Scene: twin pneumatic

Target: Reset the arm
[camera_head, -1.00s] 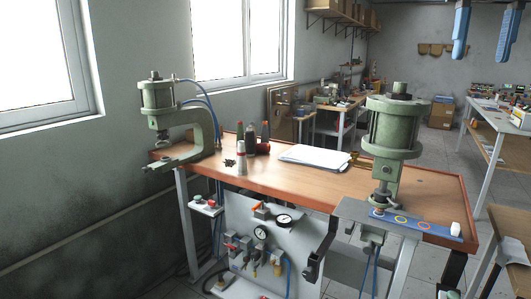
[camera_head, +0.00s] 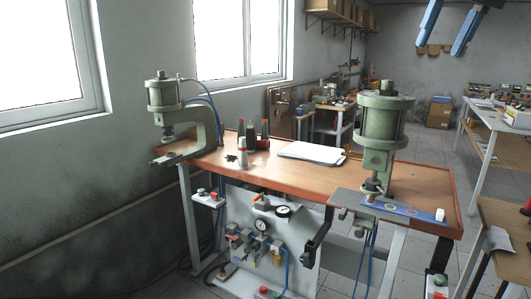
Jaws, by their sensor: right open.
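My right gripper (camera_head: 439,48) hangs at the top right edge of the head view. Its two blue fingers are apart with nothing between them, so it is open and empty. The fingers slant, with their tips down and to the left. They show in the air, above and right of the green right-hand pneumatic press (camera_head: 384,122). The rest of the right arm is out of frame. My left gripper is not in view. A second green pneumatic press (camera_head: 163,92) stands at the left end of the wooden workbench (camera_head: 245,176).
On the bench are several small bottles (camera_head: 242,150), a stack of white paper (camera_head: 312,153) and a blue strip (camera_head: 402,209) by the right press. A panel with gauges (camera_head: 261,226) hangs below. Side tables (camera_head: 500,118) stand at right, with open floor between.

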